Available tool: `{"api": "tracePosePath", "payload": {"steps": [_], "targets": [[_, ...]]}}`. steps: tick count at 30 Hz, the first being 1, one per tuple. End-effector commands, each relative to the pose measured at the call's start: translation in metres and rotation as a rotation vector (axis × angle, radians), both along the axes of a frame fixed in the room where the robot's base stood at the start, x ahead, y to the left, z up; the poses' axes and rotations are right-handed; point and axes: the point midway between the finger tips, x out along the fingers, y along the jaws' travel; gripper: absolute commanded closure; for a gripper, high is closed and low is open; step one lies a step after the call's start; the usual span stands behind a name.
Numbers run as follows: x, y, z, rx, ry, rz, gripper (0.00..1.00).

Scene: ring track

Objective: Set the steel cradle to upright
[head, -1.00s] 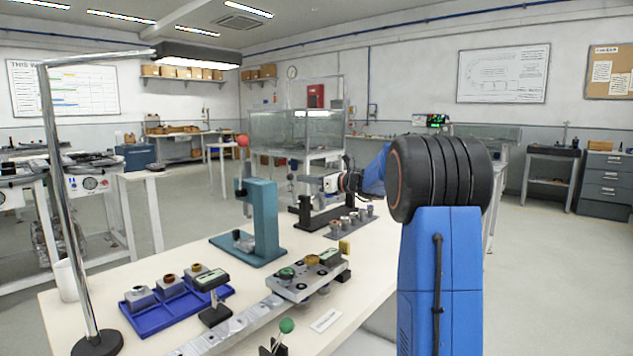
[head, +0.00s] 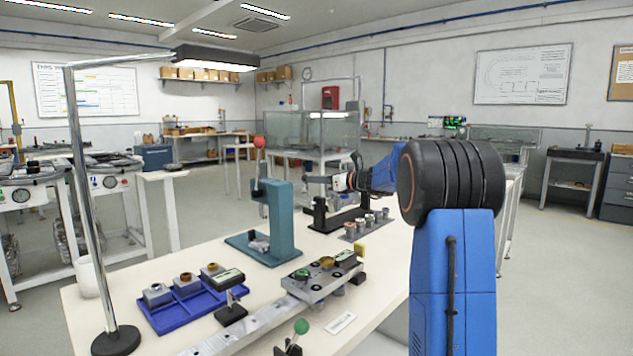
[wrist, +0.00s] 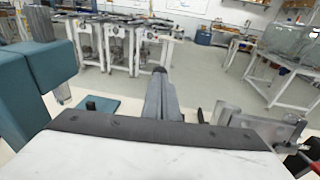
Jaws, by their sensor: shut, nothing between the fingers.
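My gripper (head: 308,180) reaches left above the workbench at the end of my blue arm. In the wrist view its fingers (wrist: 160,78) are together, with nothing between them. A grey steel bracket-like piece (wrist: 255,124), which looks like the steel cradle, is right of the fingers in the wrist view. It appears apart from them; its tilt cannot be told. In the head view a black stand (head: 338,217) is below my gripper, and the cradle is not clearly visible behind my gripper.
A teal press (head: 283,215) with a red ball lever stands left of my gripper, close by in the wrist view (wrist: 48,65). Small metal cups (head: 370,222), a blue tray (head: 190,310) and a rail with blocks (head: 320,280) occupy the bench. A lamp post rises at left.

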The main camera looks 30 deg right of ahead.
Motion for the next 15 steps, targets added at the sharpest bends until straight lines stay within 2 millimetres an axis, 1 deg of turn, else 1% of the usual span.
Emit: {"api": "tracePosePath", "payload": {"steps": [15], "targets": [[0.023, 0.009, 0.004, -0.084, 0.22, 0.002, 1.0]]}}
